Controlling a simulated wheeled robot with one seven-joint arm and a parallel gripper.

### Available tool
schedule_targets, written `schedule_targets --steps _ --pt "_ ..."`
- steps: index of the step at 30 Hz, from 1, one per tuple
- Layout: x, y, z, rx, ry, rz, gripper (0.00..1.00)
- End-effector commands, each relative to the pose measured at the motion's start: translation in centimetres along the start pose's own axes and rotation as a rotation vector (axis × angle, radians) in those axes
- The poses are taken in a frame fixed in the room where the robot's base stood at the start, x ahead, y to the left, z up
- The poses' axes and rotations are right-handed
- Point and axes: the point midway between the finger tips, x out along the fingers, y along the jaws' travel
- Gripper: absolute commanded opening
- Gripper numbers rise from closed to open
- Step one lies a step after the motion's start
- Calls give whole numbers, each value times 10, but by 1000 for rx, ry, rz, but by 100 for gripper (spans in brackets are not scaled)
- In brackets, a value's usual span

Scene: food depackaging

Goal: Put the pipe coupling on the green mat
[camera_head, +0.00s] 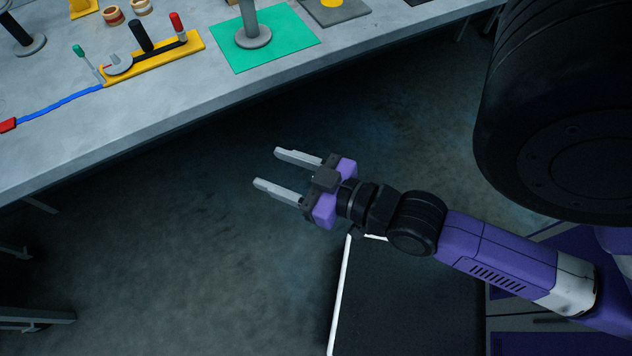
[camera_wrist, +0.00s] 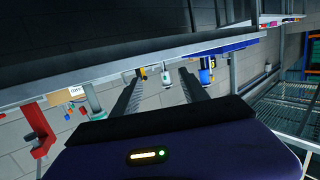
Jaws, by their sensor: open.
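The green mat (camera_head: 292,32) lies on the workbench at the top of the head view. A grey post with a round base (camera_head: 252,38) stands on it. Two small copper-and-white ring-shaped pieces (camera_head: 113,16) lie near the bench's top left; I cannot tell whether either is the pipe coupling. My gripper (camera_head: 267,167) is open and empty, out over the floor in front of the bench and apart from everything on it. In the wrist view its two fingers (camera_wrist: 160,76) are spread with nothing between them.
The grey bench (camera_head: 60,150) holds a yellow holder (camera_head: 160,60) with black and red-topped tools, a blue strap (camera_head: 62,102) with a red end, and a dark pad (camera_head: 343,10) right of the mat. A large black cylinder (camera_head: 560,110) fills the upper right. Open floor surrounds my gripper.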

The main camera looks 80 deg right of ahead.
Motion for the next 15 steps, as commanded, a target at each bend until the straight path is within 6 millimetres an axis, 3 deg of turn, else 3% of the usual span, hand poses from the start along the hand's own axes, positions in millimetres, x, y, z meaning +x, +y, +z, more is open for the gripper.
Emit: schedule_targets --steps 1,6,10,15 --pt "-20 -16 8 -13 -25 -54 52" --pt "-72 -46 15 -40 -59 -192 52" --pt "-96 -57 16 -51 -74 -253 52" --pt "-104 -60 16 -54 -77 -275 52"
